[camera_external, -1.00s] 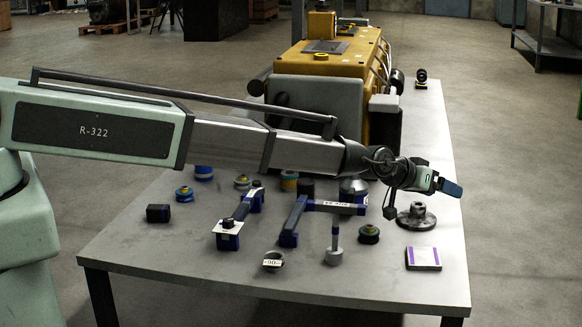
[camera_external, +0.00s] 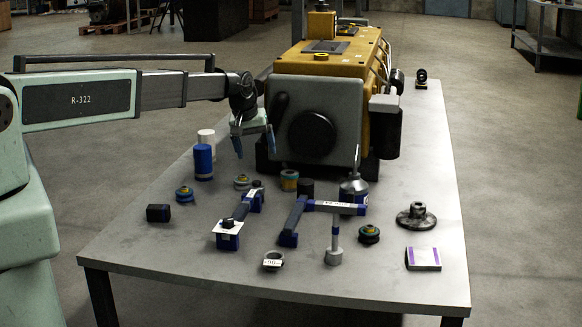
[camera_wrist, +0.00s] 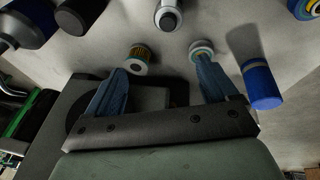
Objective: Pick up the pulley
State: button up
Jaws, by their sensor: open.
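I cannot tell for sure which part is the pulley. A dark grey round flanged part with a raised hub (camera_external: 416,217) lies flat on the right of the table. Several small blue, yellow and green grooved round parts stand elsewhere, such as one at the left (camera_external: 184,194), one near the middle (camera_external: 242,182) and one at the right (camera_external: 369,234). My gripper (camera_external: 254,148) points down, open and empty, above the table in front of the engine's left side. In the wrist view, my gripper (camera_wrist: 160,68) has its blue fingers spread, with a banded cylinder (camera_wrist: 138,60) and a round part (camera_wrist: 201,49) beyond the tips.
The yellow and grey engine (camera_external: 325,95) stands close to my gripper. A blue cylinder (camera_external: 203,162) stands by the table's left edge. Blue tools (camera_external: 335,207), a grey ring (camera_external: 273,260) and a purple-edged box (camera_external: 423,258) lie in front. The front left of the table is clear.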

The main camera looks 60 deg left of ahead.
jog(key=s+a+n+g+h, duration=0.1)
jog(key=s+a+n+g, duration=0.35)
jog(key=s+a, duration=1.05)
send_over(184, 187)
jog(key=shift+n+t, duration=0.45)
jog(key=f, duration=0.7)
jog(key=shift+w+a+f, duration=0.1)
jog(key=shift+a, duration=0.1)
jog(key=shift+d+f, duration=0.15)
jog(key=shift+f, duration=1.3)
jog(key=shift+d+f, duration=0.1)
jog(key=shift+f, duration=1.35)
jog(key=c, duration=1.4)
jog(key=shift+c, duration=0.2)
jog(key=shift+r, duration=0.15)
notch_tip(184, 187, up, 10)
jog(key=shift+f, duration=0.1)
